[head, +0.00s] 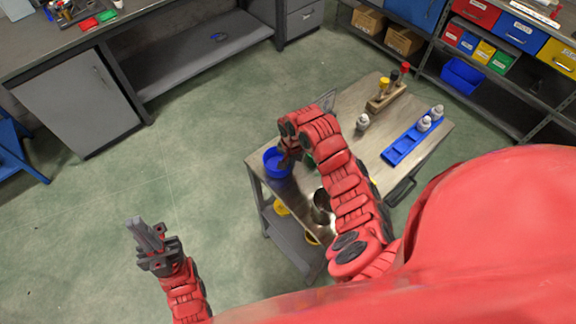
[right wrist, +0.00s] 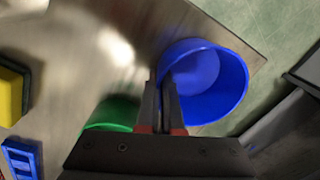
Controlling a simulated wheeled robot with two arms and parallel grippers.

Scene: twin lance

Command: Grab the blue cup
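The blue cup (head: 276,165) stands at the near left corner of the metal-topped cart. In the right wrist view the blue cup (right wrist: 228,85) shows its open mouth. My right gripper (head: 287,158) is down at the cup's rim. In the right wrist view its two fingers (right wrist: 161,88) are close together, one inside the cup and one outside, with the cup's wall between them. The fingertips' contact is partly hidden. My left gripper (head: 150,234) hangs empty over the floor, left of the cart; its finger gap is unclear.
A green object (right wrist: 112,113) is close beside the blue cup. The cart top (head: 351,102) also bears a blue tray (head: 400,148) with white bottles, a wooden rack (head: 387,97) and a lone bottle (head: 362,122). Open floor (head: 190,150) lies left of the cart.

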